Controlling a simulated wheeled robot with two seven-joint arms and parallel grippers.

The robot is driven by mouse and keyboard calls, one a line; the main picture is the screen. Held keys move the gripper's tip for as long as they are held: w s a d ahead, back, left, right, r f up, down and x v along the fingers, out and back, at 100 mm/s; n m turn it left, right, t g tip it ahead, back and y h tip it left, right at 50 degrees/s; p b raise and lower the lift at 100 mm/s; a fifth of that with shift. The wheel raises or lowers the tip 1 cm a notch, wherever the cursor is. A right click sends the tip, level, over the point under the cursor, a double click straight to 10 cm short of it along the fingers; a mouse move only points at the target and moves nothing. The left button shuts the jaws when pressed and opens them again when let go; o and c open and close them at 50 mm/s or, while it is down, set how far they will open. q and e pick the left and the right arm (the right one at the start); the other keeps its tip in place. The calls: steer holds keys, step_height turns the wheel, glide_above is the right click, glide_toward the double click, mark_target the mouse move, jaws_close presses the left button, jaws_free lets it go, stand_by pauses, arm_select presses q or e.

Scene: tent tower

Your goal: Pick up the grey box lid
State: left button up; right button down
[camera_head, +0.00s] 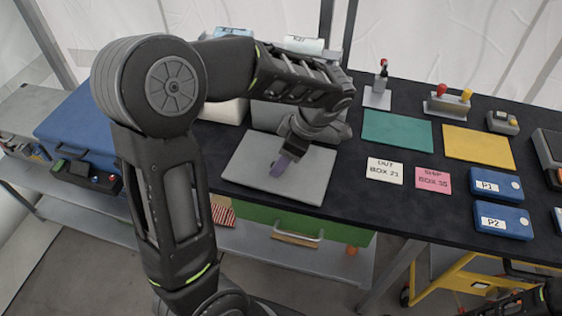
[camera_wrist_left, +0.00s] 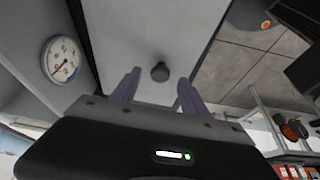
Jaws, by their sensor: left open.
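The grey box lid (camera_head: 312,178) is a flat light grey panel at the front edge of the dark table in the head view. In the left wrist view the lid (camera_wrist_left: 140,32) fills the upper middle, with a round dark knob (camera_wrist_left: 160,71) on it. My left gripper (camera_head: 284,162) is over the lid, pointing down. In the wrist view its purple fingers (camera_wrist_left: 158,87) are open, one on each side of the knob. No contact with the knob shows. In the head view the gripper hides the knob.
A teal mat (camera_head: 397,132), a yellow mat (camera_head: 478,147), note cards and blue boxes (camera_head: 503,220) lie to the right. A blue case (camera_head: 75,130) stands at the left. A round gauge (camera_wrist_left: 61,59) is beside the lid in the wrist view. A green drawer (camera_head: 300,225) is below.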

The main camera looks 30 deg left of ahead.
arm_select(q)
steer(key=shift+x, duration=1.1)
steer(key=shift+c, duration=0.4)
jaws_close()
stand_by(0.5)
